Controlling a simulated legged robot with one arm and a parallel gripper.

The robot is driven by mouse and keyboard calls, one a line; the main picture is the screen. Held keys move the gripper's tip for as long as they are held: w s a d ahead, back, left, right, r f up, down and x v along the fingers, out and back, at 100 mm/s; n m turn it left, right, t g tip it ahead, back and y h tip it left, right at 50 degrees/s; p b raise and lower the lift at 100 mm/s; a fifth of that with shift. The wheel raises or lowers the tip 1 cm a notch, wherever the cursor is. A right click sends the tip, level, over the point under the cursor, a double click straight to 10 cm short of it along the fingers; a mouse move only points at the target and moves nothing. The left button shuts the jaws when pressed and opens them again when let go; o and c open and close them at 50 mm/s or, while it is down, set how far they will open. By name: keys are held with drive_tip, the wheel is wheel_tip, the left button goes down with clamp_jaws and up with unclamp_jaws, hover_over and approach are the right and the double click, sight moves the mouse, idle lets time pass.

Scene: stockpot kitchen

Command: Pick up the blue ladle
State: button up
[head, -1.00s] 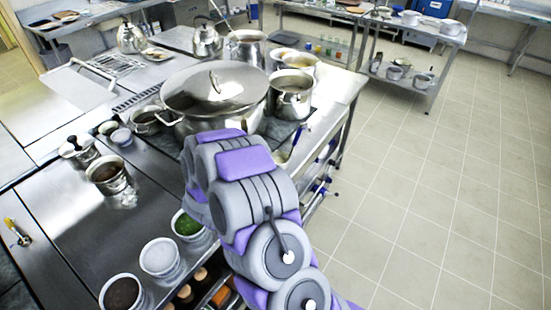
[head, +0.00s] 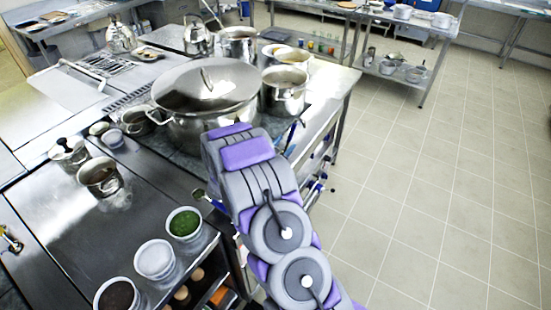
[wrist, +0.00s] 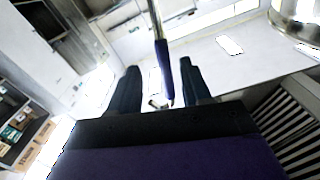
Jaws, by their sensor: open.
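The blue ladle shows in the wrist view as a thin metal shaft with a dark blue handle (wrist: 165,72). Its handle stands between the two dark fingers of my gripper (wrist: 160,66), which are apart, with a gap visible on each side of it. The ladle's bowl is not clear in this view. In the head view a short blue length of what looks like the ladle (head: 292,133) shows just right of the large pot, by the counter's edge. My arm hides my gripper there.
A large lidded stockpot (head: 207,92) stands on the stove, with a smaller steel pot (head: 284,90) to its right. White containers (head: 155,260) line the counter's front edge. Open tiled floor (head: 430,180) lies to the right.

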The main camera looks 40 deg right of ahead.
sight(289, 138)
drive_tip(key=shift+w+b+x, duration=0.1)
drive_tip(key=shift+b+x, duration=0.25)
drive_tip(key=shift+x, duration=1.4)
drive_tip(key=shift+w+b+x, duration=0.15)
drive_tip(key=shift+b+x, duration=0.15)
drive_tip(key=shift+x, duration=1.4)
drive_tip(key=shift+a, duration=0.1)
drive_tip(key=shift+c, duration=0.2)
clamp_jaws()
